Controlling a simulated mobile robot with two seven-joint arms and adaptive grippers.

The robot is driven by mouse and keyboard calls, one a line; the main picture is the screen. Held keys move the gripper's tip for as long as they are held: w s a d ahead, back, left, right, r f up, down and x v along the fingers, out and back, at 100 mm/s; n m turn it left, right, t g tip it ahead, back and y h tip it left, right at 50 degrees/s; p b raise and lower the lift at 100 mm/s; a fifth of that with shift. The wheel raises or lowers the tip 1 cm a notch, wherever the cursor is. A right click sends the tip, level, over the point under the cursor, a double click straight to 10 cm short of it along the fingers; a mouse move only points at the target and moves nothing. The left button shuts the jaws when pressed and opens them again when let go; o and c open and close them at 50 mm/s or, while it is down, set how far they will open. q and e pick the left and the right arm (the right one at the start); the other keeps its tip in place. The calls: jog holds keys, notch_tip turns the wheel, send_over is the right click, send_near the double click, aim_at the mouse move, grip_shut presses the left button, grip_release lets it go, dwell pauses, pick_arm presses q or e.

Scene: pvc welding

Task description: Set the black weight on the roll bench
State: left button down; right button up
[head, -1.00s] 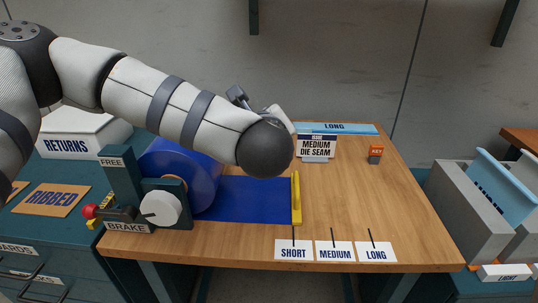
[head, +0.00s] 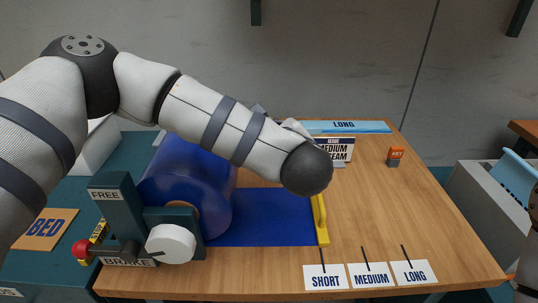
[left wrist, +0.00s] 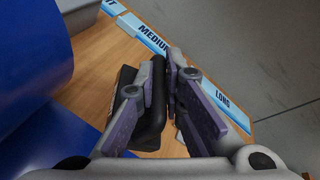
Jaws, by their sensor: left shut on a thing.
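The black weight (left wrist: 151,137) shows in the left wrist view, between and beside the fingers of my left gripper (left wrist: 167,82), which is shut on it. Part of it is hidden by the fingers. They are over the wooden top of the roll bench (head: 410,220); I cannot tell whether the weight touches it. In the head view my left forearm reaches over the bench and hides the weight and most of the gripper. The blue roll (head: 180,190) sits at the bench's left, with its blue sheet (head: 265,218) drawn out to a yellow bar (head: 320,218).
A die sign (head: 335,148) and a blue LONG strip (head: 345,127) stand along the back. An orange key block (head: 395,155) is at the back right. SHORT, MEDIUM and LONG labels (head: 371,275) line the front edge. The bench's right side is clear.

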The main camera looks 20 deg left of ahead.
pick_arm(q)
jog(key=w+a+f, duration=0.1)
jog(key=f, duration=0.1)
jog(key=w+f, duration=0.1)
jog(key=w, duration=0.1)
jog(key=w+a+f, duration=0.1)
jog(key=f, duration=0.1)
jog(key=shift+w+a+f, duration=0.3)
jog(key=shift+a, duration=0.05)
notch_tip(320, 180, down, 4)
jog(key=shift+w+r, duration=0.15)
jog(key=shift+r, duration=0.2)
jog(key=c, duration=2)
grip_release()
jog(key=shift+f, duration=0.25)
jog(key=o, duration=0.3)
